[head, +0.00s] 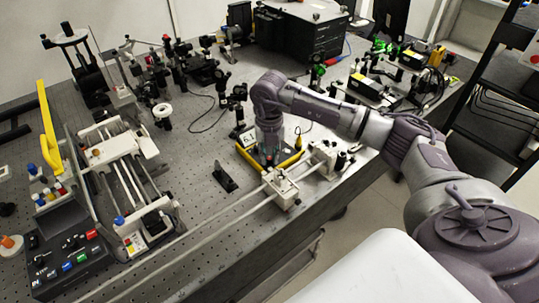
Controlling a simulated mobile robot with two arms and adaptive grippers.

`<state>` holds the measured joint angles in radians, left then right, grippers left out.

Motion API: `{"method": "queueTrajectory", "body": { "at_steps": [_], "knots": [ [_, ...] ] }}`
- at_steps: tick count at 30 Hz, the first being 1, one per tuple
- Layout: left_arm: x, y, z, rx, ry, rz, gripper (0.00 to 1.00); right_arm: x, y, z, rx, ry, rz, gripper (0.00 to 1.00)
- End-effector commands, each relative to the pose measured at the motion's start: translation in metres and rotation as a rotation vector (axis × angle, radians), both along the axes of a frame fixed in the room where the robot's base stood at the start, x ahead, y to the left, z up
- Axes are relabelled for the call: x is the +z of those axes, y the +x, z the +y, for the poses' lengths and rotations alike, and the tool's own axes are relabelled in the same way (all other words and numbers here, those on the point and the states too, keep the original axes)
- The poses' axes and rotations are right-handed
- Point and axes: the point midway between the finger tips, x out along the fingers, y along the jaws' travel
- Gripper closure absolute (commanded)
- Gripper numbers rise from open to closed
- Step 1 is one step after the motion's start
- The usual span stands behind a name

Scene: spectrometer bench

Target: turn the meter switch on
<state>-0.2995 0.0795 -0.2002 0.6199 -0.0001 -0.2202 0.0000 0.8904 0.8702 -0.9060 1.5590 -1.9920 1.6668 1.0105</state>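My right arm reaches in from the right and bends down at its wrist. My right gripper (268,158) points down over a yellow-edged device (290,163) near the bench's front edge. The fingers are small and dark here, so I cannot tell whether they are open or shut, or whether they touch the device. A small white display with dark marks (248,138) stands just left of the gripper. I cannot make out which part is the meter switch; the gripper and wrist hide part of this device. My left gripper is not in view.
A black control box (70,262) with coloured switches sits at the lower left. White rail mounts (282,188) and a long rail lie in front of the gripper. A small black bracket (224,177) stands left of it. Optics and dark boxes fill the back.

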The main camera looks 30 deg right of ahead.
Motion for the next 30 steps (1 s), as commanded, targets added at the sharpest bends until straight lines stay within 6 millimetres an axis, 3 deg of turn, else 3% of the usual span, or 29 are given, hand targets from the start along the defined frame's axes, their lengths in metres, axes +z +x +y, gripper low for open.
{"method": "queueTrajectory", "body": {
  "at_steps": [1,4,16,30],
  "knots": [
    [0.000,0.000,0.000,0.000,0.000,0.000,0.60,0.000,0.000,0.000,0.000,0.000,-0.001,0.71],
    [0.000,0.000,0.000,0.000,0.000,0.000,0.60,0.000,0.000,0.000,0.000,0.000,0.000,0.56],
    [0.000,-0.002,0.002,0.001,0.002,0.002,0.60,0.008,0.000,0.000,0.000,-0.001,-0.002,0.56],
    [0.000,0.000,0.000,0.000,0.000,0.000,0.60,0.099,0.001,0.000,0.001,0.000,-0.004,0.56]
  ]
}}
